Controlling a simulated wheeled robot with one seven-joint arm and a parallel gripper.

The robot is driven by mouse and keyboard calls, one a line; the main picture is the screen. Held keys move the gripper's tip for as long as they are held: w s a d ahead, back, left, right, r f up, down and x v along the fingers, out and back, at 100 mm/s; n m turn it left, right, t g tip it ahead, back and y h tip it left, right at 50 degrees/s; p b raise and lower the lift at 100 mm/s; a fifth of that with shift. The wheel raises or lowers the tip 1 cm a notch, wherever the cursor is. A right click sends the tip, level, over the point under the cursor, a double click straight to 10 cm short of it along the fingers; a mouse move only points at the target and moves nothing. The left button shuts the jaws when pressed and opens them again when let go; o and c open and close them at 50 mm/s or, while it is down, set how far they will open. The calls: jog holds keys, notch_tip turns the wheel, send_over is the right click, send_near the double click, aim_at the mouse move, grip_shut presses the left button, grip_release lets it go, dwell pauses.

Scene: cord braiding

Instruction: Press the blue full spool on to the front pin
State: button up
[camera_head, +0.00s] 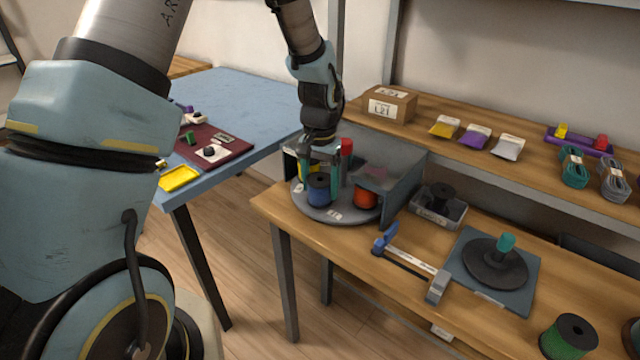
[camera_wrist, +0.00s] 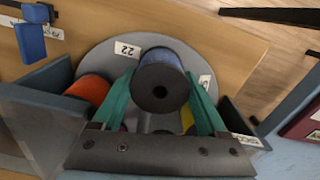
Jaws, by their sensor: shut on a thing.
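The blue full spool (camera_head: 320,190) is at the front of the round grey carrier disc (camera_head: 345,215), in the head view. My gripper (camera_head: 322,180) points down with its green fingers shut on the spool, one on each side. In the wrist view the blue spool (camera_wrist: 161,82) is between the two fingers (camera_wrist: 163,100), its dark top with a centre hole facing the camera. The front pin is hidden under or behind the spool. I cannot tell whether the spool is seated on it.
An orange spool (camera_head: 366,196) sits right of the blue one, and a red-topped post (camera_head: 346,150) stands behind. Grey panels (camera_head: 403,185) border the disc at the back and right. A blue-handled tool (camera_head: 410,262) lies to the right on the wooden bench (camera_head: 380,290).

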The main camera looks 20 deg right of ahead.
jog(key=o, duration=1.3)
jog(key=shift+r+p, duration=2.4)
jog(key=shift+r, duration=0.6)
jog(key=w+a+r+n, duration=0.1)
jog(key=a+r+n, duration=0.15)
jog(key=a, duration=0.45)
jog(key=w+a+r+n, duration=0.1)
jog(key=a+r, duration=0.2)
jog(key=a, duration=0.4)
jog(key=s+a+r+n, duration=0.1)
jog(key=s+a, duration=0.1)
jog(key=a, duration=0.3)
jog(key=s+a+r+n+t, duration=0.1)
jog(key=s+a+n, duration=0.1)
jog(key=a, duration=0.4)
jog(key=s+a+r+n, duration=0.2)
jog(key=a, duration=0.3)
jog(key=shift+a+r+t, duration=0.1)
jog(key=shift+a+t, duration=0.05)
jog(key=shift+t, duration=0.15)
